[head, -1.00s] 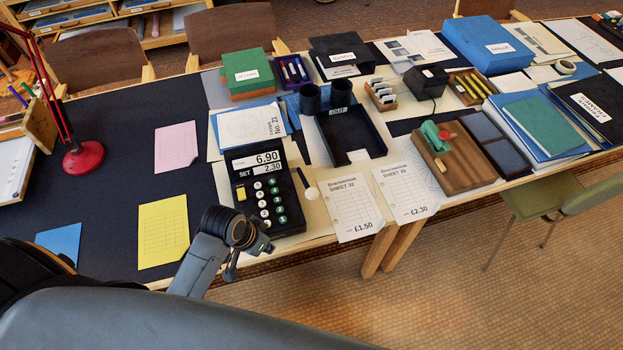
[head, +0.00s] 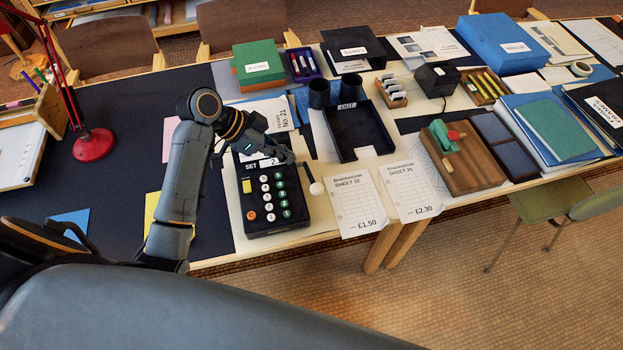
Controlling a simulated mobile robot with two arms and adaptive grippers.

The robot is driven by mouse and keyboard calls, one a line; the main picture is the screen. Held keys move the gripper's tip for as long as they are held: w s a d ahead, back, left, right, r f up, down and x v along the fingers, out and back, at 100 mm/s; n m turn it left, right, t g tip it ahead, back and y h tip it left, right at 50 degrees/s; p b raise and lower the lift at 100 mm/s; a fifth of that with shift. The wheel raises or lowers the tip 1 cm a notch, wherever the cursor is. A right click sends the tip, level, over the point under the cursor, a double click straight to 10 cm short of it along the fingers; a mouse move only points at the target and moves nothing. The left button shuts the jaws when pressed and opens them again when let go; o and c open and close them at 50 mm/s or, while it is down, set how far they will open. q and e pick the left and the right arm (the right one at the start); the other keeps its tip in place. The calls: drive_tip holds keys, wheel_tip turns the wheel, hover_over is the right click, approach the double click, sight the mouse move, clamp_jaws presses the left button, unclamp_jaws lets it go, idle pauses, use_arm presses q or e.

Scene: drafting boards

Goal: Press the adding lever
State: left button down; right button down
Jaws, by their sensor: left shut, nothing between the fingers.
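The black adding machine (head: 247,215) stands on the desk, with several white and green keys, a yellow key and an orange key. Its adding lever (head: 317,188) is on the right side, a dark arm ending in a white knob. My left gripper (head: 289,158) is shut and empty, over the top right of the machine, up and left of the knob. Whether it touches the lever arm or the machine I cannot tell. The gripper and wrist hide the upper display and part of the "SET" line. My right gripper is not in view.
Sheet 32 (head: 358,205) and another sheet (head: 411,190) lie right of the lever. A black OUT tray (head: 352,141) and two dark cups stand behind it. A red lamp (head: 93,145) stands at left. The dark desk area at left is mostly clear.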

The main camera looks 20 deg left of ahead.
use_arm(q)
drive_tip(key=p, duration=0.2)
hover_over(321, 186)
drive_tip(key=a, duration=0.2)
drive_tip(key=f, duration=0.7)
drive_tip(key=shift+s+f, duration=0.15)
drive_tip(key=shift+s, duration=0.25)
wheel_tip(321, 186, down, 3)
drive_tip(key=shift+s+r+p, duration=0.15)
drive_tip(key=shift+p, duration=0.45)
drive_tip(key=shift+s+a+f, duration=0.1)
drive_tip(key=shift+f, duration=0.75)
